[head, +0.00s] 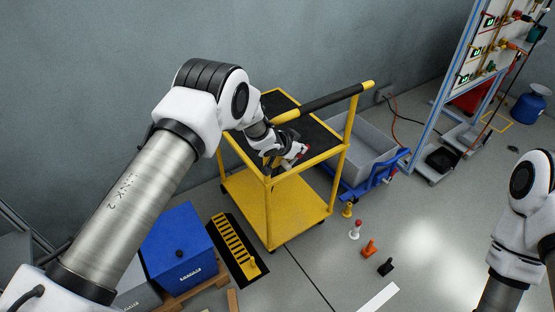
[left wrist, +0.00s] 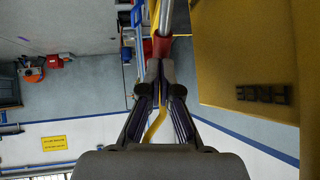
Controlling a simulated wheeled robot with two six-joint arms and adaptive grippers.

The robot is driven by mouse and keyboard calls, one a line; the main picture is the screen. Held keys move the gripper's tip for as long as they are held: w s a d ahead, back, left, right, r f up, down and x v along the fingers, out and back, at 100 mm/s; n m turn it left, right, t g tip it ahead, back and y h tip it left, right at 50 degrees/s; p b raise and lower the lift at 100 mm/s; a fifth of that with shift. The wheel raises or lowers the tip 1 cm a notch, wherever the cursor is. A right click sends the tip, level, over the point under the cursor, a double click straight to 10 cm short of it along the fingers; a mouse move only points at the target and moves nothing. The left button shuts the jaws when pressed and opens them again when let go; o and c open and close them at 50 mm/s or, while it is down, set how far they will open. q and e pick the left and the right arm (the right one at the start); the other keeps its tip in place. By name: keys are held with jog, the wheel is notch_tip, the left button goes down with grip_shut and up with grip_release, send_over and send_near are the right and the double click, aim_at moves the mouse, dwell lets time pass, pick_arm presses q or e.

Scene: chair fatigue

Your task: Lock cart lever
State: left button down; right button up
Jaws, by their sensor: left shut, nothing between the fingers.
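The yellow cart (head: 258,205) stands at the middle, with a black mat on its top shelf and a black-gripped handle (head: 320,102). My left gripper (head: 294,156) is at the near edge of its top shelf, shut and empty. A small red part beside the fingers, likely the lever (head: 304,150), is partly hidden. In the left wrist view, the shut fingertips (left wrist: 164,72) are just short of a red piece (left wrist: 162,47) on a silver rod. I cannot tell whether they touch it. A yellow cart panel (left wrist: 245,45) fills the right side there. My right gripper is out of view.
Several small knobs, including an orange one (head: 369,248), stand on the floor at right.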

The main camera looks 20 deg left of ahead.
pick_arm(q)
jog(key=s+a+r, duration=0.1)
jog(key=s+a, duration=0.1)
jog(key=s, duration=0.4)
jog(key=s+a+r, duration=0.1)
jog(key=s+a, duration=0.2)
jog(key=s, duration=0.4)
jog(key=shift+a, duration=0.25)
